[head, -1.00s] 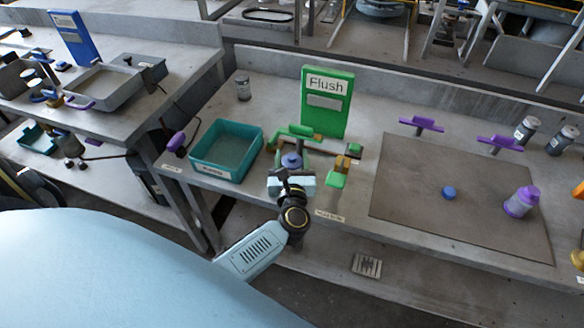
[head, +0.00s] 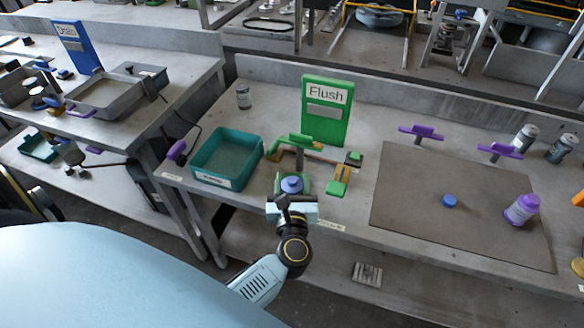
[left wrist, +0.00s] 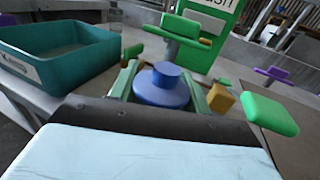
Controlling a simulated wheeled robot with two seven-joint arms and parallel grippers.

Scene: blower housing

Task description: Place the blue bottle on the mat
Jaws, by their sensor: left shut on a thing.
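The blue bottle (head: 291,184) has a rounded blue top and shows just beyond my left gripper (head: 291,202). It also shows in the left wrist view (left wrist: 162,86), its lower part hidden behind the pale gripper body. My left gripper is shut on it, in front of the green flush fixture (head: 300,143) near the bench's front edge. Whether the bottle touches the bench cannot be told. The brown-grey mat (head: 410,205) lies flat to the right of the gripper. My right gripper is not in view.
The mat's left half is clear.

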